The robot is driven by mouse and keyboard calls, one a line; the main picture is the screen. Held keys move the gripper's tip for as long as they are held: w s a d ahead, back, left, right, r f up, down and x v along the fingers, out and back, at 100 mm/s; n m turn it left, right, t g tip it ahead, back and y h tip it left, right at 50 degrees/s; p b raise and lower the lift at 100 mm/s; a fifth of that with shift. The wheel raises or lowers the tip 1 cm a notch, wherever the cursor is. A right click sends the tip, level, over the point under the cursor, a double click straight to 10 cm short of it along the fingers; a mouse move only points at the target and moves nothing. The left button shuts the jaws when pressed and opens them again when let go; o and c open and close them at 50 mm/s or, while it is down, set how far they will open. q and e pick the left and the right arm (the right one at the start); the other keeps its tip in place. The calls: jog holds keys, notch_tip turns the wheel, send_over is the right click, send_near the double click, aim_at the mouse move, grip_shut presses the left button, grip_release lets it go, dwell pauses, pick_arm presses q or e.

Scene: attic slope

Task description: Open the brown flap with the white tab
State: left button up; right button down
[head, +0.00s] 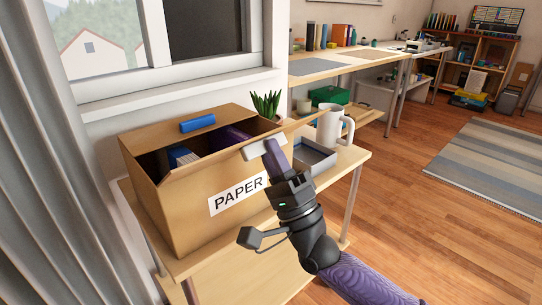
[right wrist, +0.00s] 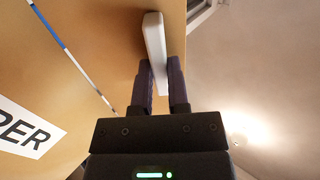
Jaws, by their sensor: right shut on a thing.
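The brown flap (head: 225,160) is on the near side of a brown cardboard box labelled PAPER. It stands partly raised, with the box opening showing behind it. Its white tab (head: 256,151) is at the flap's edge; it also shows in the right wrist view (right wrist: 154,40). My right gripper (head: 272,150) is shut on the white tab, with its dark fingers (right wrist: 163,70) on either side of it. In the right wrist view a thin gap with blue and white behind it runs across the brown cardboard. My left gripper is not in view.
Another flap with a blue tab (head: 197,123) is at the box's back. Blue and purple things (head: 180,155) lie inside. A potted plant (head: 266,103), a white mug (head: 331,125) and a grey tray (head: 318,157) stand right of the box. The curtain (head: 45,180) hangs left.

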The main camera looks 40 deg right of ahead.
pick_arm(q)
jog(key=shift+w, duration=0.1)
pick_arm(e)
jog(key=c, duration=0.6)
grip_release()
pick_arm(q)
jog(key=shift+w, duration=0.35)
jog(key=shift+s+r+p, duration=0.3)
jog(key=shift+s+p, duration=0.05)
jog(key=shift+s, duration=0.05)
pick_arm(e)
jog(key=v, duration=1)
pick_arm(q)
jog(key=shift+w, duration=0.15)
